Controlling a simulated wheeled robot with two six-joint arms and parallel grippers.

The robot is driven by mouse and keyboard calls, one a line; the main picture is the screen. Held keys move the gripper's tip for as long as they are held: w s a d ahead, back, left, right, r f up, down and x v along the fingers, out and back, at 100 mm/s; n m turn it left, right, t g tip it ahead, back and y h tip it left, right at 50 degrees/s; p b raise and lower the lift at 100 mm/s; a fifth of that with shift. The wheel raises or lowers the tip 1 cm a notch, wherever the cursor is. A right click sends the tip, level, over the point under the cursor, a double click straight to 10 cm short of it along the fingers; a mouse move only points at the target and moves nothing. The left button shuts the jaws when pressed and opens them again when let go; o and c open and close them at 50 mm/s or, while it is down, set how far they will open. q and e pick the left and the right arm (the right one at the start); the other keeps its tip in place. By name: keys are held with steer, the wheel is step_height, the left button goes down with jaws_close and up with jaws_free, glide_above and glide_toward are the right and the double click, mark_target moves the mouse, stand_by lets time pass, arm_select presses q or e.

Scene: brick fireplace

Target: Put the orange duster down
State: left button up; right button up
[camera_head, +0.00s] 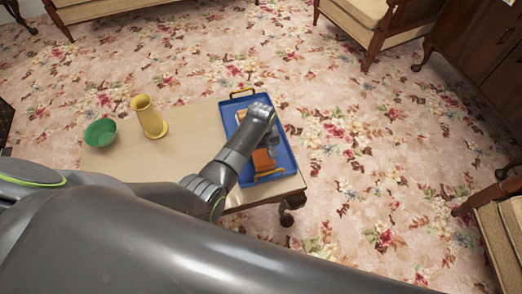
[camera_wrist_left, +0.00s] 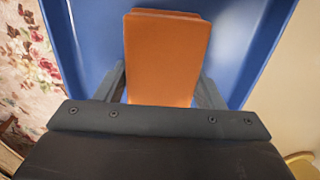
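The orange duster (camera_head: 263,161) is a flat-sided block over the blue tray (camera_head: 281,151), near the tray's front end. In the left wrist view the duster (camera_wrist_left: 167,58) lies between the two dark fingers, with blue tray surface around it. My left gripper (camera_head: 270,142) points down at the duster, and its fingers (camera_wrist_left: 162,88) appear to touch both sides of it. I cannot tell whether the duster's underside rests on the tray. My right gripper is not in view.
The tray has yellow handles and sits at the right end of a beige table (camera_head: 180,150). A yellow vase (camera_head: 149,117) and a green bowl (camera_head: 101,132) stand on the left part. Armchairs (camera_head: 375,20) and a dark cabinet (camera_head: 480,50) stand beyond open floral carpet.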

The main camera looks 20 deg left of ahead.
mark_target(261, 151)
arm_select(q)
steer(key=o, duration=0.4)
steer(key=shift+c, duration=0.2)
steer(key=shift+r, duration=0.1)
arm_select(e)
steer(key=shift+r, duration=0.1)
arm_select(q)
step_height(261, 151, up, 12)
steer(key=p, duration=0.3)
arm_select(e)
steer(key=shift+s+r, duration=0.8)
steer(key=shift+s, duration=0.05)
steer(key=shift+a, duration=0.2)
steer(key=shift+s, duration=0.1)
